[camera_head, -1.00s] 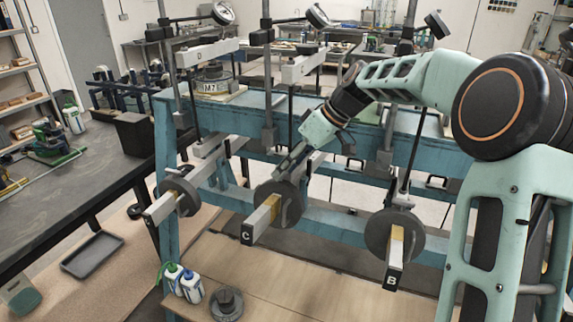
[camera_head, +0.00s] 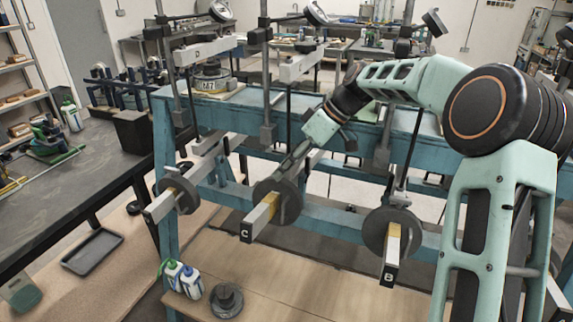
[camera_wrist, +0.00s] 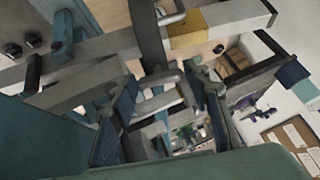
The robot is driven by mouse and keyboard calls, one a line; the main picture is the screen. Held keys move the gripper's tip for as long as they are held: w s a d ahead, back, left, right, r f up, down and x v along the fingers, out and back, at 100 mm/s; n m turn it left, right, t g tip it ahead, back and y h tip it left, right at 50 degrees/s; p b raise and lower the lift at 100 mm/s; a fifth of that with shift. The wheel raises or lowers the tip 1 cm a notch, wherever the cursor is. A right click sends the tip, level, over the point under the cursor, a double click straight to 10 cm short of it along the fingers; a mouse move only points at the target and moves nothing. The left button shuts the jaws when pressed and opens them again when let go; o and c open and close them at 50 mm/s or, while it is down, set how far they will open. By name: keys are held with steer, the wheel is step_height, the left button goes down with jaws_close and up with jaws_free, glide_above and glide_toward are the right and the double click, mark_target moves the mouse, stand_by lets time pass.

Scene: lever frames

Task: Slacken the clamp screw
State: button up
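Lever C (camera_head: 259,217) is a pale bar sticking out of the blue frame, with a round grey weight (camera_head: 289,205) around it. My gripper (camera_head: 287,172) reaches down over this lever, just behind the weight. In the wrist view my gripper (camera_wrist: 163,112) has its two dark blue finger pads apart. A grey metal bar and stem, which looks like the clamp screw (camera_wrist: 158,80), shows between and just beyond the fingertips. I cannot tell whether the pads touch it. The weight's dark edge (camera_wrist: 148,35) and yellow part (camera_wrist: 188,30) lie just beyond.
Lever B (camera_head: 391,262) with its weight stands to the right, another weighted lever (camera_head: 160,206) to the left. Upright rods (camera_head: 266,90) and the blue beam (camera_head: 343,136) stand close around my arm. Bottles (camera_head: 182,279) and a loose weight (camera_head: 226,299) sit on the low board.

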steer(key=shift+o, duration=1)
steer(key=shift+r, duration=0.1)
steer(key=shift+m, duration=0.3)
